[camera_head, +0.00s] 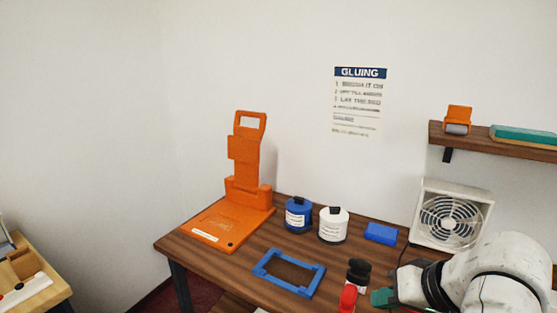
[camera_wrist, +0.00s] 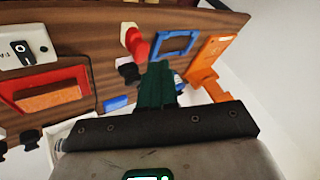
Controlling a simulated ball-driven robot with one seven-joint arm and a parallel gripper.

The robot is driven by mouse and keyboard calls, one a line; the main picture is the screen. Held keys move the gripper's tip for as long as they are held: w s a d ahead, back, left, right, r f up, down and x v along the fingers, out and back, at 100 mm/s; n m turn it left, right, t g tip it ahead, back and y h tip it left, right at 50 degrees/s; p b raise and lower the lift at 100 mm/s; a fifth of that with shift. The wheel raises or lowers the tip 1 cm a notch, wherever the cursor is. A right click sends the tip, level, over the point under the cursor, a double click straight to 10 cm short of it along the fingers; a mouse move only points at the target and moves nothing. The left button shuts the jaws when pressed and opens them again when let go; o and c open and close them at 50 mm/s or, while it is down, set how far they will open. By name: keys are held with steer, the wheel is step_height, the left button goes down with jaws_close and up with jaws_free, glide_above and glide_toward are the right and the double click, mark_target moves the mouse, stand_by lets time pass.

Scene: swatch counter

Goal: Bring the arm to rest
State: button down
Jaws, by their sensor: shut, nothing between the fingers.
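My gripper (camera_head: 382,297) shows at the lower right in the head view, at the end of my white arm, over the right part of the wooden counter (camera_head: 240,262). In the wrist view its dark green fingers (camera_wrist: 157,75) are shut together with nothing between them. A red-handled thing with a black top (camera_head: 349,298) stands just left of the gripper in the head view. Its red part also shows beyond the fingertips in the wrist view (camera_wrist: 136,42). Whether the gripper touches it cannot be told.
An orange stand (camera_head: 245,160), a blue frame (camera_head: 288,285), a blue jar (camera_head: 298,214), a white jar (camera_head: 333,225) and a blue block (camera_head: 381,233) are on the counter. A white fan (camera_head: 449,216) stands behind my arm, below a wall shelf (camera_head: 490,143). Bare wood lies around the blue frame.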

steer(key=s+a+f, duration=0.2)
steer(key=s+f, duration=0.2)
steer(key=f, duration=0.4)
steer(key=s+a+f, duration=0.2)
steer(key=s+f, duration=0.3)
steer(key=f, duration=0.2)
steer(key=s+d+f+g+h, duration=0.1)
steer(key=s+d+f+g, duration=0.1)
steer(key=s, duration=0.4)
steer(key=s+d+f+n+g+h, duration=0.1)
steer(key=s+d+f+h, duration=0.1)
steer(key=s+d+f, duration=0.2)
steer(key=s+d+f+g+h, duration=0.1)
steer(key=s+d+f+g, duration=0.1)
steer(key=s+f, duration=0.4)
steer(key=s+d, duration=0.1)
steer(key=s, duration=0.2)
steer(key=shift+s+d+n+g, duration=0.3)
steer(key=shift+d, duration=0.1)
steer(key=shift+f, duration=0.1)
